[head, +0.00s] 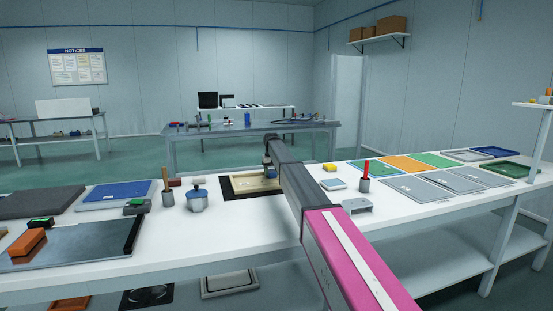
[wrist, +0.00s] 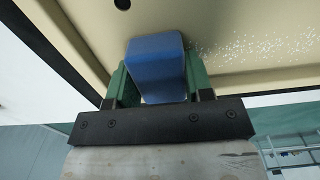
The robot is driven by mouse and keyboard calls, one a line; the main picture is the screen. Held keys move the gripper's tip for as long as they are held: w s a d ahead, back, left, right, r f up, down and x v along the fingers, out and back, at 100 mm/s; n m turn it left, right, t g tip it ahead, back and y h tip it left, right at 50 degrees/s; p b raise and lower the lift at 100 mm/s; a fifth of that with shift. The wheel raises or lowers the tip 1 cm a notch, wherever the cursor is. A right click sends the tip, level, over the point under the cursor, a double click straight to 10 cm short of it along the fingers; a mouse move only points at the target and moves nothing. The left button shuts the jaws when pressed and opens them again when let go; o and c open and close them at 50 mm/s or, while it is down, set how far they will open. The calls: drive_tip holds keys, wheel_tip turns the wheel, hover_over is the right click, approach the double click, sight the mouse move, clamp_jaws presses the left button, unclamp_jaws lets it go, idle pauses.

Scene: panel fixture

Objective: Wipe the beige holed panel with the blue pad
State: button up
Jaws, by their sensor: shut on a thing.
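The beige holed panel (head: 245,184) lies in a dark frame on the white bench in the head view, partly hidden by my arm. In the wrist view the panel (wrist: 240,25) fills the top, with one dark hole at upper left and a patch of white specks right of centre. My gripper (wrist: 157,75) has green fingers shut on the blue pad (wrist: 156,55). The pad's far end is at the panel face, left of the specks; I cannot tell whether it touches. In the head view my gripper (head: 268,170) is over the panel, mostly hidden by my arm.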

drive_tip(key=shift+w+d, duration=0.25)
drive_tip(key=shift+d, duration=0.55)
drive_tip(key=shift+r, duration=4.1)
